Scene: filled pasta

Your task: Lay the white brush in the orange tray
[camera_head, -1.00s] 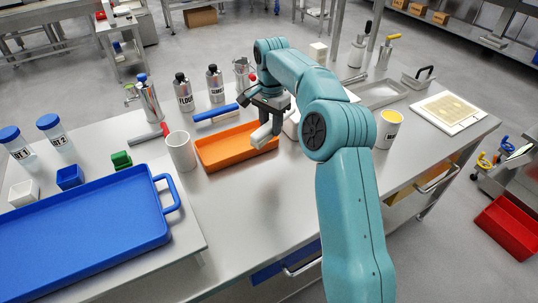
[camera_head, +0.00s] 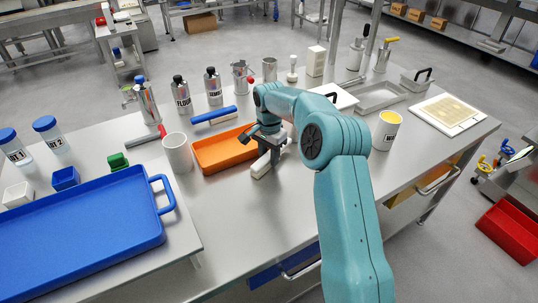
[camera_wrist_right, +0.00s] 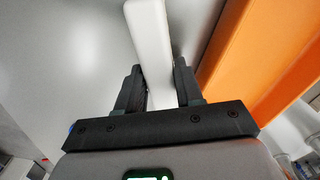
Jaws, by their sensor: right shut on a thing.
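My right gripper (camera_head: 264,153) is shut on the white brush (camera_head: 261,167), just to the right of the orange tray (camera_head: 207,169). In the right wrist view the brush (camera_wrist_right: 150,38) runs up between the two dark fingers (camera_wrist_right: 156,85). The tray (camera_wrist_right: 262,40) lies to the right there, apart from the brush. The tray looks empty, though my gripper hides its right end in the head view. Whether the brush touches the table is hard to tell. My left gripper is not in view.
A blue-handled brush (camera_head: 214,114) lies behind the tray. A white cup (camera_head: 178,152) stands close to its left side. Steel bottles (camera_head: 182,95) stand behind. A large blue tray (camera_head: 75,240) is at left. The table front of the orange tray is clear.

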